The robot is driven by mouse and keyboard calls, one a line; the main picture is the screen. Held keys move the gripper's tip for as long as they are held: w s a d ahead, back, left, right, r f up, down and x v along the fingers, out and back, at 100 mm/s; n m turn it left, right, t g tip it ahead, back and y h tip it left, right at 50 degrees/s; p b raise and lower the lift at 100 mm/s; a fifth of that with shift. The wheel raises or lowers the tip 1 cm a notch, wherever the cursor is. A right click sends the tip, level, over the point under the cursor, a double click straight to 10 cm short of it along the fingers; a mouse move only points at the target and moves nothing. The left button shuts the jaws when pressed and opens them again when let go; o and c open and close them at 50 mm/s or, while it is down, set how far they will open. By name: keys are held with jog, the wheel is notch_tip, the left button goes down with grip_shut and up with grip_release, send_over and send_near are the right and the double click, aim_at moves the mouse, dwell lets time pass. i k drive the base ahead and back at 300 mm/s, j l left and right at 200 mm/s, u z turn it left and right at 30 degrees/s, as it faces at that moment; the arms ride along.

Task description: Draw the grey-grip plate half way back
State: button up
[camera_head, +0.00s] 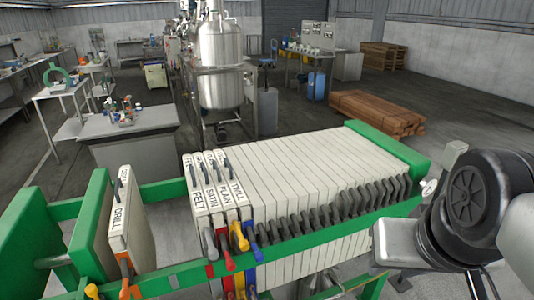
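A green-framed plate press (405,150) holds a pack of pale plates (300,170). At the pack's left end stand narrow plates with edge labels: FELT (198,200), SATIN (212,196), PLAIN (226,194) and TWILL (239,192). A grey grip (210,243) sticks out at the front below the FELT plate, beside red (228,261), yellow (240,238) and blue (258,257) grips. The DRILL plate (124,215) stands apart to the left, with an orange grip (125,268). My arm shows at the right; my gripper's fingers are not visible.
A wide gap lies between the DRILL and FELT plates. Green end plates (92,225) stand at the left, and a green rail (320,236) runs along the front. A grey bench (130,130), a steel tank (220,65) and timber stacks (375,110) stand behind.

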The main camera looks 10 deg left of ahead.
aim_at(210, 251)
jog(key=k+j, duration=0.1)
jog(key=j, duration=1.7)
jog(key=k+j, duration=0.15)
jog(key=j, duration=0.7)
